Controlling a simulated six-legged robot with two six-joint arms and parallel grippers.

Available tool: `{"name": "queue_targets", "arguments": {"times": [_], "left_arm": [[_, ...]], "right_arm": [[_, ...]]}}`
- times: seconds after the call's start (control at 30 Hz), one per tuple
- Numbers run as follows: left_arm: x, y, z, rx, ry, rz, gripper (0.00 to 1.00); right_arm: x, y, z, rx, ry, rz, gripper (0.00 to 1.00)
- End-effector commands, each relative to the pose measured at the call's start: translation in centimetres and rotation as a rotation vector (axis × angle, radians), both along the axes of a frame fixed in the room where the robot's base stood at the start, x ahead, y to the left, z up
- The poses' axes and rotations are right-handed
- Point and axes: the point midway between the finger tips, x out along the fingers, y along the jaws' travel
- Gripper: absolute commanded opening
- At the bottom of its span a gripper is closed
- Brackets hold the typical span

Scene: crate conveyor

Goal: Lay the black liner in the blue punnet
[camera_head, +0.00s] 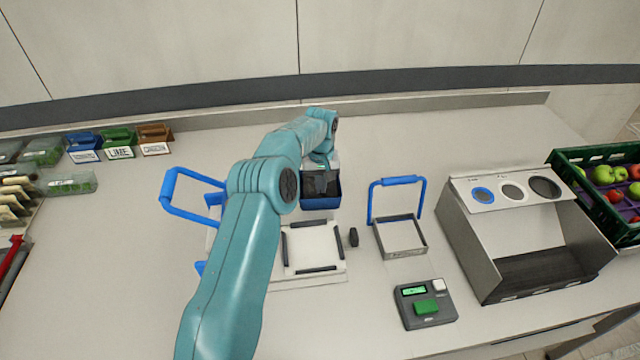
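The blue punnet (321,204) stands on the counter, just behind the white plate with dark edge bars. A black piece that looks like the liner (321,183) shows at the punnet's opening; I cannot tell whether it rests on the bottom or is held partly inside. My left arm reaches in from the bottom left, and my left gripper (322,164) is right over the punnet, pointing down at the black piece. Its fingers are too small and hidden to show whether they are shut. My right gripper is not in view.
A blue-handled frame (195,196) stands left of my arm, a smaller blue-handled tray (402,237) to the right. A scale (425,304) lies in front. A grey open box (520,235) and green fruit crate (575,190) fill the right. Labelled bins (119,144) stand back left.

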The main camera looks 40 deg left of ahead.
Motion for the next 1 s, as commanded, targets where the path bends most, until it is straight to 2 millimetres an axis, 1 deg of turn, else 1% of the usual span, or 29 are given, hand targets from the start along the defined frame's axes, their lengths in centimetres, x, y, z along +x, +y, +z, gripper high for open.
{"name": "queue_targets", "arguments": {"times": [0.93,1.0], "left_arm": [[-0.27,0.11,0.07,0.0,0.0,0.0,0.0],[-0.27,0.11,0.07,0.0,0.0,0.0,0.25]], "right_arm": [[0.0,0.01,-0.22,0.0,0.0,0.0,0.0],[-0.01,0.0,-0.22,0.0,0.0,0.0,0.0]]}}
